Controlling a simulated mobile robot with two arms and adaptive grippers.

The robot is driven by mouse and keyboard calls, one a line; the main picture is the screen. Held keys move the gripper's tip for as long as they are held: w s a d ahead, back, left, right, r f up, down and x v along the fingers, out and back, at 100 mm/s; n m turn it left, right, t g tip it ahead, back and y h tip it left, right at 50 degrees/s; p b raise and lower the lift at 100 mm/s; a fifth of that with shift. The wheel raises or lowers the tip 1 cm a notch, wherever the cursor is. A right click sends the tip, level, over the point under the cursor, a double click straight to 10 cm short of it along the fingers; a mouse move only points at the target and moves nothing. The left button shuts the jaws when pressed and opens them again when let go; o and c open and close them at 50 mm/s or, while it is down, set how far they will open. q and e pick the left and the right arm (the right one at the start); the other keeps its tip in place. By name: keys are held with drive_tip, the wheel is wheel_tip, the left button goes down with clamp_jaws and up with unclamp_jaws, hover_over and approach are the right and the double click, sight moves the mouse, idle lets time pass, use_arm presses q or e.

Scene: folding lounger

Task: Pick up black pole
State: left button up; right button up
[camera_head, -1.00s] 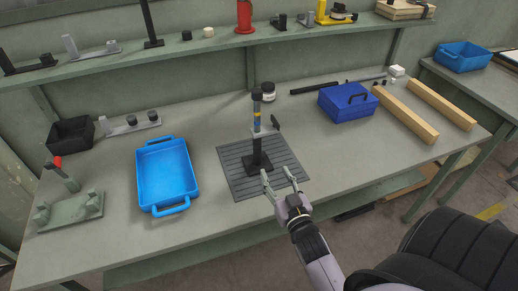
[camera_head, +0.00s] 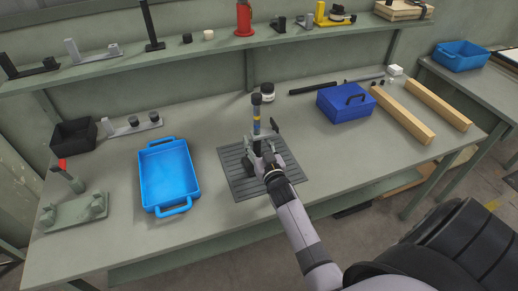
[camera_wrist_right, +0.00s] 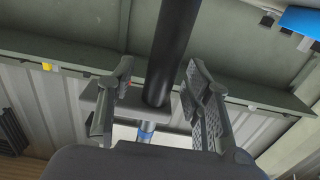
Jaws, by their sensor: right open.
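A black pole (camera_head: 256,143) stands upright on the dark slatted mat (camera_head: 232,178). It has a blue-and-yellow band, a dark cap and a grey bracket partway up. My right gripper (camera_head: 262,154) is open, low at the pole's near side, and hides its base. In the right wrist view the black pole (camera_wrist_right: 172,50) runs between the two spread fingers of the right gripper (camera_wrist_right: 159,85), with a gap on both sides. A grey plate and a blue band show behind it. My left gripper is not in view.
A light-blue tray (camera_head: 168,176) lies left of the mat. A dark-blue box (camera_head: 345,103), a black rod (camera_head: 313,89) and wooden beams (camera_head: 403,114) lie to the right. A white-lidded jar (camera_head: 267,91) stands behind. A shelf (camera_head: 215,46) runs along the wall.

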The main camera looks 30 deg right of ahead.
drive_tip(key=shift+w+d, duration=0.1)
drive_tip(key=shift+w, duration=0.25)
drive_tip(key=shift+s, duration=0.1)
drive_tip(key=shift+c, duration=0.2)
drive_tip(key=shift+c, duration=0.7)
clamp_jaws()
